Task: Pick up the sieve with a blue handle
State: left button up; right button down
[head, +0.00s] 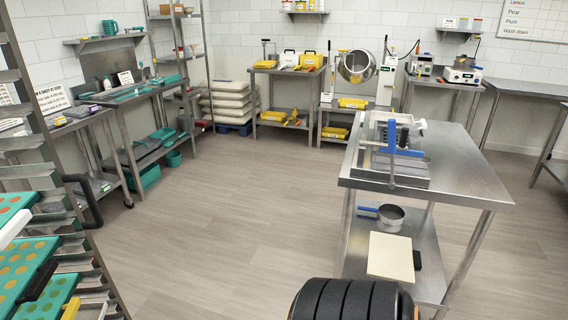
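The sieve (390,214) is a round metal pan shape with a blue handle (367,209) pointing left. It lies on the lower shelf (428,266) of the steel table at the right, under the tabletop. The handle end lies near the shelf's left edge. I cannot make out the mesh at this size. Neither of my grippers shows in the head view.
The steel tabletop (465,180) carries a metal device with blue parts (400,150). A cream board (391,256) lies in front of the sieve, with a dark object beside it. A rack with teal trays (25,262) stands at left. The middle floor (240,200) is clear.

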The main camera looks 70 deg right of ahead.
aim_at(389, 214)
jog(key=z, duration=3.05)
jog(key=i+l+z, duration=1.05)
jog(key=i, duration=0.25)
jog(key=i+z, duration=0.35)
jog(key=i, duration=0.15)
jog(key=i+z, duration=0.35)
jog(key=i+u, duration=0.2)
jog(key=i, duration=0.25)
jog(key=i+l+u, duration=0.1)
jog(key=i+u, duration=0.15)
jog(key=i, duration=0.2)
jog(key=i+l+u, duration=0.2)
jog(key=i, duration=0.2)
jog(key=i+j+u, duration=0.15)
jog(key=i+u, duration=0.25)
jog(key=i+j+u, duration=0.1)
jog(key=i+u, duration=0.55)
jog(key=u, duration=0.15)
jog(key=i+l+u, duration=0.2)
jog(key=i+u, duration=0.5)
jog(key=u, duration=0.15)
jog(key=i+l+u, duration=0.15)
jog(key=i+u, duration=0.3)
jog(key=i+l+u, duration=0.15)
jog(key=u, duration=0.25)
jog(key=i+l+u, duration=0.25)
jog(key=u, duration=0.2)
jog(key=l, duration=0.1)
